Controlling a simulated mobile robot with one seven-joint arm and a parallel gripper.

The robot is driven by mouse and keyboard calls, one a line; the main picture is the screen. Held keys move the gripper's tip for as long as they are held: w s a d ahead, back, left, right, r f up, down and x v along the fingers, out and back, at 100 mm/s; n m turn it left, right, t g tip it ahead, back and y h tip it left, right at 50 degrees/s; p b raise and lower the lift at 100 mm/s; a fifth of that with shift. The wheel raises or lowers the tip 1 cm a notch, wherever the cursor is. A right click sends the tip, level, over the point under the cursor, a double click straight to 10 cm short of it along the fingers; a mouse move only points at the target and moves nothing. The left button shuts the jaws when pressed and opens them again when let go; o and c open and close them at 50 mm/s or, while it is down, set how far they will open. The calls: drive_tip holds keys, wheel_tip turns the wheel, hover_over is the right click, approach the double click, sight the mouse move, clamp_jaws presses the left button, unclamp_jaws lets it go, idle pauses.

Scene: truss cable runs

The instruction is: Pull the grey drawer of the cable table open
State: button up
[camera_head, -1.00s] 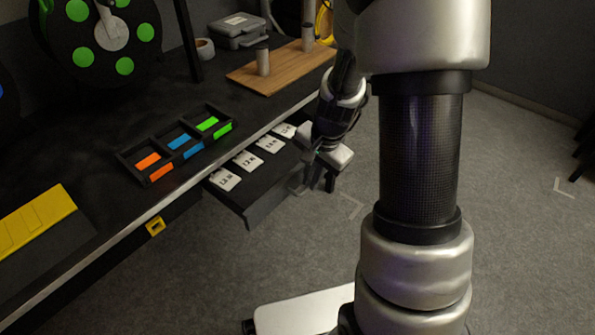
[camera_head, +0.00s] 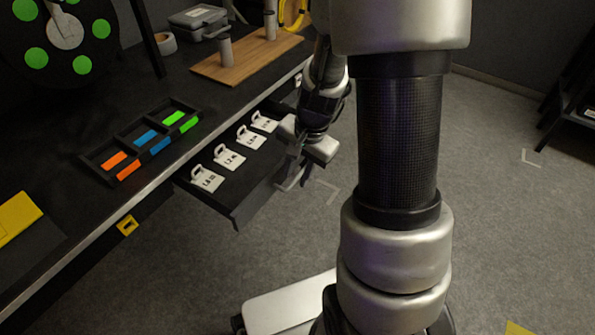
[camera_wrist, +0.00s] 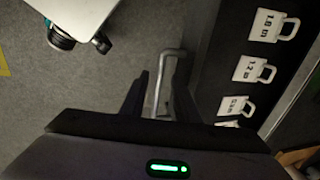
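The grey drawer (camera_head: 240,207) under the cable table (camera_head: 95,230) stands pulled out, with white labelled tags (camera_head: 229,157) inside. The tags also show at the right in the wrist view (camera_wrist: 250,69). The drawer's pale bar handle (camera_wrist: 163,82) shows in the wrist view between the two dark fingers of my gripper (camera_wrist: 161,85). The fingers are apart, with a visible gap between the left finger and the bar. In the head view my gripper (camera_head: 293,168) is at the drawer's front, and my wrist hides part of that front.
On the table are a black tray with coloured blocks (camera_head: 120,150), a wooden board with grey posts (camera_head: 250,58), a grey case (camera_head: 197,18) and a cable reel (camera_head: 62,35). Open grey floor (camera_head: 490,200) lies to the right.

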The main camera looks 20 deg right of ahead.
drive_tip(key=shift+r, duration=0.1)
wheel_tip(320, 180, up, 17)
drive_tip(key=s+d+p, duration=0.2)
drive_tip(key=p, duration=0.3)
drive_tip(key=shift+s+p, duration=0.4)
drive_tip(key=s+a+r+n+t+h, duration=0.1)
drive_tip(key=s+a+r+n+t, duration=0.1)
drive_tip(key=s+a+r+n, duration=0.3)
drive_tip(key=s+a+r+n+t, duration=0.2)
drive_tip(key=s+r+n, duration=0.4)
drive_tip(key=s+r, duration=0.15)
wheel_tip(320, 180, up, 19)
drive_tip(key=p, duration=1.8)
drive_tip(key=shift+a+p, duration=0.15)
drive_tip(key=shift+p, duration=0.25)
drive_tip(key=shift+w, duration=0.1)
